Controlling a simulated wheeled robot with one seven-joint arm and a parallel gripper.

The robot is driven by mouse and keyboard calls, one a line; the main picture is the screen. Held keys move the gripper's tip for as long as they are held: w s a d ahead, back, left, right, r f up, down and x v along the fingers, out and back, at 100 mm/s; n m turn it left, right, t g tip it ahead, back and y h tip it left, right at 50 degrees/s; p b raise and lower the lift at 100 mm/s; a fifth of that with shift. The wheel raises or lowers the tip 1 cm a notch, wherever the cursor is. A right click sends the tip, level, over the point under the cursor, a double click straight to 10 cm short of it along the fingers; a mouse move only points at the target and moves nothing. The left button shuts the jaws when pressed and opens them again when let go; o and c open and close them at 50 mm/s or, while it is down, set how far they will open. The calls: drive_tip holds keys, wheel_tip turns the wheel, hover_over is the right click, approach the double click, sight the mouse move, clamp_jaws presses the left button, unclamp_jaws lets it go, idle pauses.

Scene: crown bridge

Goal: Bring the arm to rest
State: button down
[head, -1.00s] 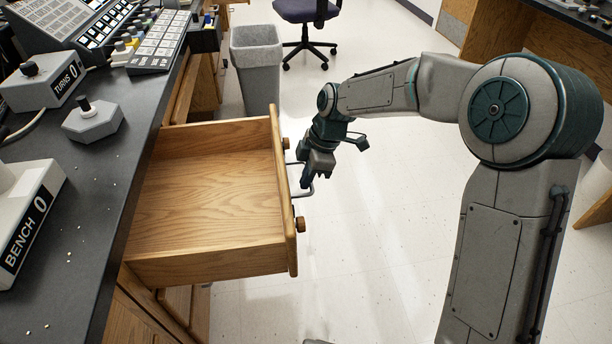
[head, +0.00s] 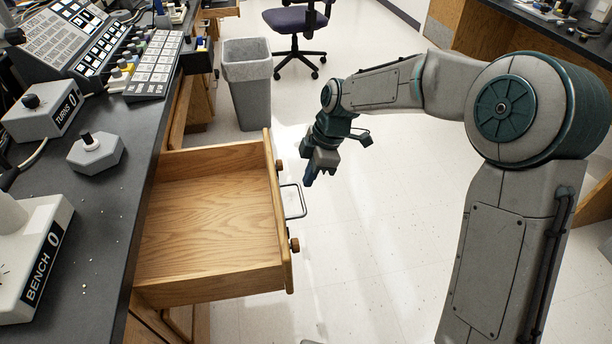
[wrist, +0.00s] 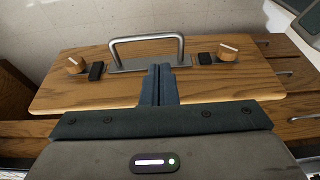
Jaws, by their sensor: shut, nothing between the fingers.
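My gripper (head: 309,178) is shut and empty. In the head view it hangs in the air to the right of an open wooden drawer (head: 205,215), just beyond the drawer's metal handle (head: 296,202). In the wrist view the closed fingers (wrist: 162,84) point at the drawer front (wrist: 230,76), with the handle (wrist: 147,37) past the fingertips. The fingers look clear of the handle. The drawer is pulled well out and its visible inside is empty.
A dark bench top (head: 110,215) runs along the left with boxes and a keypad (head: 154,66) on it. A grey bin (head: 248,85) and an office chair (head: 296,30) stand behind. The pale floor (head: 375,215) right of the drawer is clear.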

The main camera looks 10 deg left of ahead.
drive_tip(key=s+d+r+m+t+h+p, duration=0.1)
drive_tip(key=s+d+r+m+p, duration=0.2)
drive_tip(key=d+r+m+p, duration=0.45)
drive_tip(key=s+d+r+m+t+h+p, duration=0.2)
drive_tip(key=s+d+r+m+p, duration=0.25)
drive_tip(key=d+r, duration=0.6)
drive_tip(key=s+d+r+m+t+p, duration=0.1)
drive_tip(key=s+d+r+m+p, duration=0.8)
drive_tip(key=s+r+m+p, duration=0.1)
wheel_tip(320, 180, up, 2)
drive_tip(key=shift+s+d+r+m, duration=0.1)
drive_tip(key=shift+s+d+m, duration=0.3)
drive_tip(key=shift+m, duration=0.2)
